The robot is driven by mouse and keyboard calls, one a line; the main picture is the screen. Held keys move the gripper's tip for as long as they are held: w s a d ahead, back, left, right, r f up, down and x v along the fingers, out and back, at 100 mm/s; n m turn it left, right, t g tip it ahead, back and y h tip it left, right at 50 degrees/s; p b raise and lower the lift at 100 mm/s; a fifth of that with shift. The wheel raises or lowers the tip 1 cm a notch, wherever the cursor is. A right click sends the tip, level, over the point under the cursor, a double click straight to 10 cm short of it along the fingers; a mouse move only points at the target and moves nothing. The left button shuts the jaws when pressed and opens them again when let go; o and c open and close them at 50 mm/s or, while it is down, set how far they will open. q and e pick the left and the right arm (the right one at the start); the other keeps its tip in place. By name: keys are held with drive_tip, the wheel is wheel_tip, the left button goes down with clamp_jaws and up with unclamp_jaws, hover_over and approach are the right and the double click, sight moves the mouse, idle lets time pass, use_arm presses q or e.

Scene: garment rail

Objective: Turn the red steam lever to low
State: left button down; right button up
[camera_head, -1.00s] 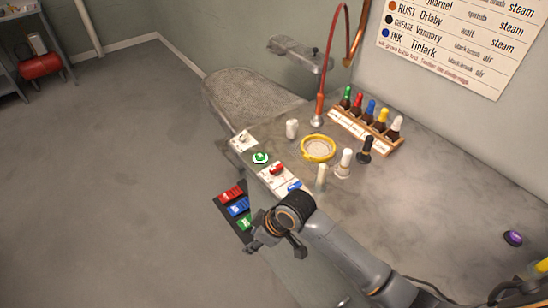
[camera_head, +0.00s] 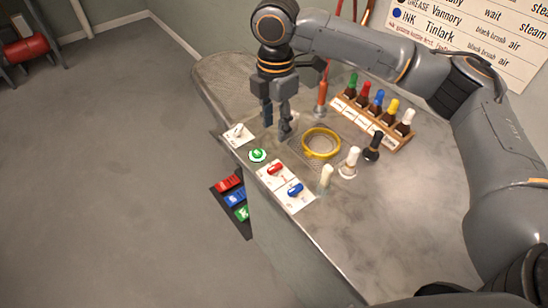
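The red steam lever (camera_head: 275,169) is a small red handle on a white plate (camera_head: 268,182) near the front edge of the counter. Its exact setting is too small to read. My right gripper (camera_head: 277,128) points down over the counter, above and behind the red lever in the picture. Its fingers are apart and nothing shows between them. It is not touching the red lever. My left gripper is not in view.
A blue lever (camera_head: 295,190) sits beside the red one. A green button (camera_head: 257,155) and a white-plated switch (camera_head: 238,131) lie to the left. A yellow ring (camera_head: 321,143), brushes and a bottle rack (camera_head: 372,122) stand to the right. The counter's front right is clear.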

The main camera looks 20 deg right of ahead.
sight(275, 167)
wheel_tip(275, 167, down, 14)
drive_tip(key=shift+r+p, duration=0.2)
drive_tip(key=shift+p, duration=0.4)
clamp_jaws()
